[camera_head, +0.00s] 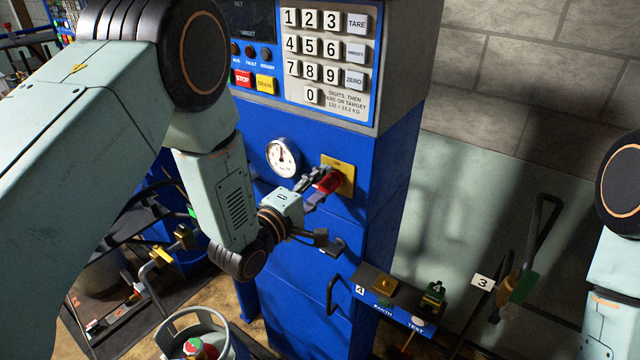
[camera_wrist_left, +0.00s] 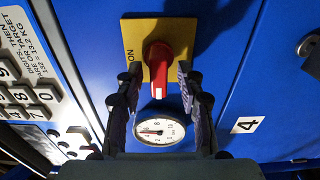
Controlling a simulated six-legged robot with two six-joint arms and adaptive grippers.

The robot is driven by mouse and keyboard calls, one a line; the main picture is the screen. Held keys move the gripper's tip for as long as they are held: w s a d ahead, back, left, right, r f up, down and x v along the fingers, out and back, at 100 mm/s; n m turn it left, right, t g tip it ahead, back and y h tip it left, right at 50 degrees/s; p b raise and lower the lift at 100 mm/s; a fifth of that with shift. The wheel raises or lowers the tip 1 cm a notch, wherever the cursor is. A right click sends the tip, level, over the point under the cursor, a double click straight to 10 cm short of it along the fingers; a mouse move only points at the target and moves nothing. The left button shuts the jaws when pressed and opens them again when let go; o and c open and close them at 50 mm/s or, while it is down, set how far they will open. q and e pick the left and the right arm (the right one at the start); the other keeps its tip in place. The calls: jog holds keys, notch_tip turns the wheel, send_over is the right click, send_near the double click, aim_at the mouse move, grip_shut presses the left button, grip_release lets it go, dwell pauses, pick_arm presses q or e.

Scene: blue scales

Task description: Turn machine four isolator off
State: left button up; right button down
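The isolator is a red knob (camera_head: 328,182) on a yellow plate (camera_head: 346,165) marked ON, on the blue machine front. In the left wrist view, the red knob (camera_wrist_left: 158,62) sits on the yellow plate (camera_wrist_left: 181,32), and its handle appears to extend down the picture, towards the gauge. A white label 4 (camera_wrist_left: 246,125) is on the blue panel. My left gripper (camera_head: 318,187) is at the knob. Its two dark fingers are apart, one on each side of the handle; I cannot tell whether they touch it. My right gripper is out of view.
A round dial gauge (camera_head: 283,157) is left of the plate. A keypad panel (camera_head: 325,50) with STOP button (camera_head: 243,78) is above. A ledge marked EARTH TEST (camera_head: 395,311) juts out below right. A gas cylinder (camera_head: 203,328) stands at lower left.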

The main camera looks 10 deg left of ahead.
pick_arm(q)
jog(key=v, duration=1.2)
dwell(0.5)
